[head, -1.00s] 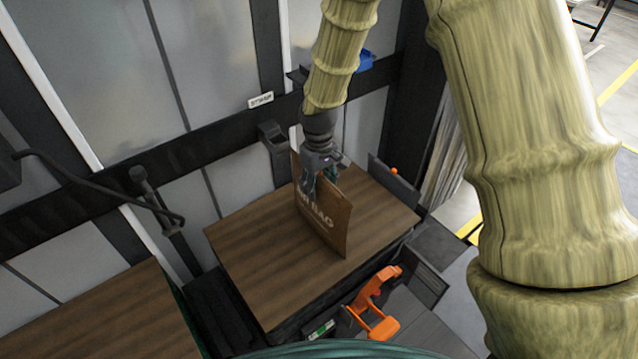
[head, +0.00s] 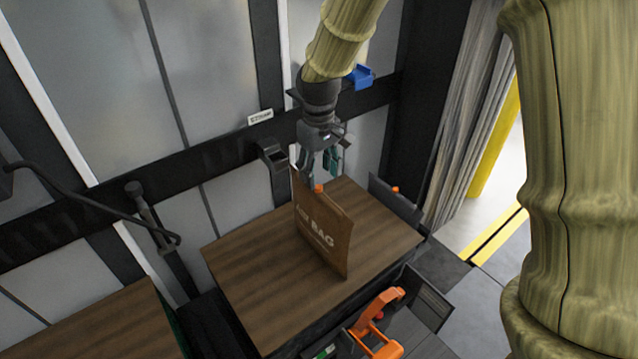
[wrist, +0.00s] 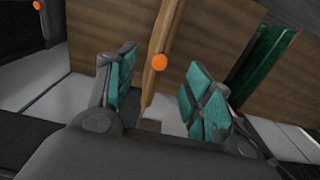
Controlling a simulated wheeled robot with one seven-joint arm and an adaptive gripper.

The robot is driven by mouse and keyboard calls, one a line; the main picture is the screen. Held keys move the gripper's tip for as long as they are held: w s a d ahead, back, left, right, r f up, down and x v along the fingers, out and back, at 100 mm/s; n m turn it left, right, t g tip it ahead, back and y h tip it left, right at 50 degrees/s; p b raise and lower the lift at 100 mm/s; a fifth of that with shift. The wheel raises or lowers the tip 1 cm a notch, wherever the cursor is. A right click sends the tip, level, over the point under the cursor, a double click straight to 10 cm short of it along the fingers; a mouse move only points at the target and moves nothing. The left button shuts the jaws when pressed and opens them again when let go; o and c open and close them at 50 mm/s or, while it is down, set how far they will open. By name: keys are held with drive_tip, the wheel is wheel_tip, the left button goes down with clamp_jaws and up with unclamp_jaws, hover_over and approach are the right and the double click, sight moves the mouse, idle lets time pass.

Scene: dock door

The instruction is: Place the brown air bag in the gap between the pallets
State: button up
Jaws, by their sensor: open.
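The brown air bag (head: 325,235), with pale lettering and an orange valve (head: 318,188) at its top edge, stands upright on the middle wood-topped pallet load (head: 250,275). A second wood-topped load (head: 110,325) is at lower left, with a dark gap (head: 205,315) between the two. My gripper (head: 321,165) is open and empty just above the bag's top edge. In the wrist view, the bag (wrist: 154,62) shows nearly edge-on beyond and between my teal-padded fingers (wrist: 155,90), apart from both. The bag's far face is hidden.
A panelled wall with a dark rail (head: 220,150) runs behind the loads. A blue bracket (head: 360,76) and a black holder (head: 272,155) are on it. An orange clamp-like part (head: 375,325) stands at the front. Free floor (head: 490,280) shows at right.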

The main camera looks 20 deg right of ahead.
sight(317, 187)
drive_tip(key=shift+o, duration=0.5)
drive_tip(key=shift+r, duration=0.65)
drive_tip(key=shift+s+f+p, duration=0.15)
drive_tip(key=shift+f+p, duration=0.15)
drive_tip(key=shift+p, duration=0.2)
drive_tip(key=shift+f+p, duration=0.55)
drive_tip(key=shift+f, duration=0.1)
drive_tip(key=shift+a+f, duration=0.15)
drive_tip(key=shift+f, duration=0.25)
drive_tip(key=shift+f+p, duration=0.65)
drive_tip(key=shift+f, duration=1.9)
drive_tip(key=shift+w+d+f+p, duration=0.15)
drive_tip(key=shift+f+p, duration=0.35)
drive_tip(key=shift+f, duration=0.35)
drive_tip(key=shift+w+d+f+p, duration=0.1)
drive_tip(key=shift+f+p, duration=0.4)
drive_tip(key=shift+f, duration=0.3)
drive_tip(key=shift+a+f, duration=0.1)
drive_tip(key=shift+f, duration=0.8)
clamp_jaws()
